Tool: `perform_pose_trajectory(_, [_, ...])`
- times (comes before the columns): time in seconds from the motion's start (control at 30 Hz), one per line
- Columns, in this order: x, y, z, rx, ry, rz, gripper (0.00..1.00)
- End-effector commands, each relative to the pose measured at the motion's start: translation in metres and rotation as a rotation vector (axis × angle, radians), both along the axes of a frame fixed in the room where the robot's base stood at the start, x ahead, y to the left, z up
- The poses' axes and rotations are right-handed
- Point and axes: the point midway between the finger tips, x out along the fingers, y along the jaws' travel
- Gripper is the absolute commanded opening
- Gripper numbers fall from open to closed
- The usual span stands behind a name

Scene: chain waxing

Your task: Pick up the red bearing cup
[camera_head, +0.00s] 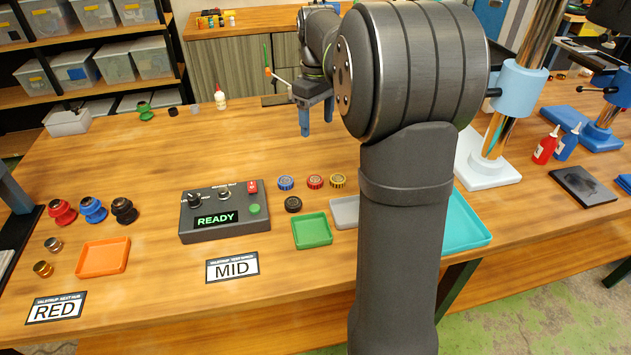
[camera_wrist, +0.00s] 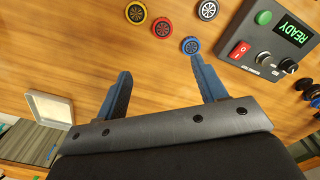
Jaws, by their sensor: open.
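The red bearing cup (camera_head: 315,182) is a small round piece with a dark, ridged centre, lying on the wooden table between a blue cup (camera_head: 285,183) and a gold cup (camera_head: 338,181). In the wrist view the red cup (camera_wrist: 162,27) lies ahead of the gap between the fingers, apart from both. The blue cup (camera_wrist: 190,45) is near the right fingertip in the picture, and the gold cup (camera_wrist: 136,12) is farther up. My gripper (camera_head: 316,118) is raised above the table, behind the cups in the head view. Its blue fingers (camera_wrist: 160,68) are open and empty.
A black cup (camera_head: 293,204) lies in front of the row. The control box (camera_head: 223,212) reading READY stands left, a green tray (camera_head: 312,231) in front. Red, blue and black spools (camera_head: 93,209) and an orange tray (camera_head: 103,258) are farther left. A white-based stand (camera_head: 487,171) is right.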

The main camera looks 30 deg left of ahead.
Motion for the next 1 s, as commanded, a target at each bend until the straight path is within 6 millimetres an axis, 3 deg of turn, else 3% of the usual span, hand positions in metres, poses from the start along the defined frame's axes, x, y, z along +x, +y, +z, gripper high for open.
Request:
perform_pose_trajectory(0.17, [0.001,0.0,-0.01,-0.001,0.001,0.062,0.65])
perform_pose_trajectory(0.6, [0.0,-0.001,-0.101,-0.003,0.002,0.061,0.65])
perform_pose_trajectory(1.0, [-0.003,0.0,-0.139,-0.002,0.001,0.061,0.65])
